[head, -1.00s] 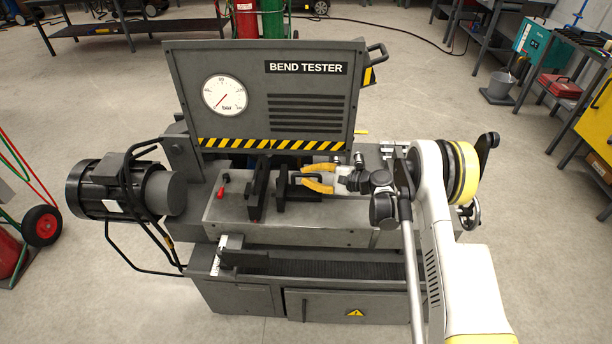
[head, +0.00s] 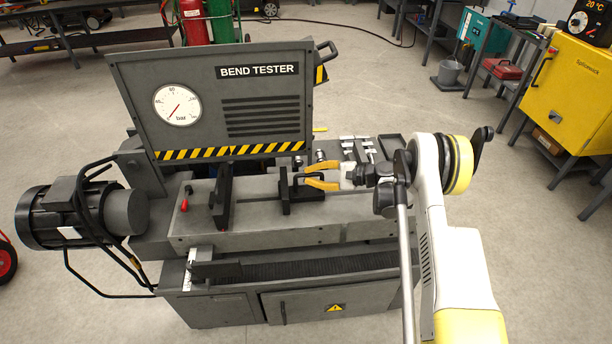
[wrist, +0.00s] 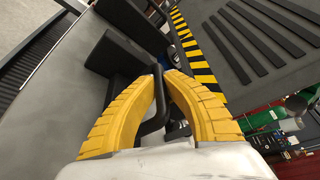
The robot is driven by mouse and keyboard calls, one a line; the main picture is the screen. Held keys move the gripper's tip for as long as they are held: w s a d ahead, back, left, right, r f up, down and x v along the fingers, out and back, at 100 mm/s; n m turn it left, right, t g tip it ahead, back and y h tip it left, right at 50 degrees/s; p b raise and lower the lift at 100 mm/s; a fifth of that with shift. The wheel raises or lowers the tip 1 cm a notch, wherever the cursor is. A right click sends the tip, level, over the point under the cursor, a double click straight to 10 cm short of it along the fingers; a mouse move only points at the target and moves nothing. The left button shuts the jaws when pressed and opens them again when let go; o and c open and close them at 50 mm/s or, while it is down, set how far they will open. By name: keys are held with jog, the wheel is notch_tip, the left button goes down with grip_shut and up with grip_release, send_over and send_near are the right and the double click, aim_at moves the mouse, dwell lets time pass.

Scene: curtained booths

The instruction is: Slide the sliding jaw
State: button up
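The bend tester (head: 225,100) stands before me with two upright black jaws on its bed. The sliding jaw (head: 287,190), with a black bar handle on its right side, stands well apart from the other jaw (head: 222,203) to its left. My gripper (head: 308,181) reaches in from the right, its yellow fingers at the handle. In the wrist view the fingertips (wrist: 160,72) come together around the black handle (wrist: 154,122), and the dark jaw block (wrist: 112,58) lies just beyond. The fingers partly hide the handle.
A red-tipped lever (head: 185,198) stands left of the jaws. The gauge panel with a striped lower edge rises behind the bed. Small metal parts (head: 350,150) lie on the bed's back right. A motor (head: 75,212) juts out left.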

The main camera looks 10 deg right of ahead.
jog(key=o, duration=0.4)
jog(key=shift+w, duration=0.1)
jog(key=shift+o, duration=0.2)
jog(key=shift+d, duration=0.15)
jog(key=v, duration=1.1)
jog(key=shift+s+d, duration=0.3)
jog(key=shift+r, duration=0.15)
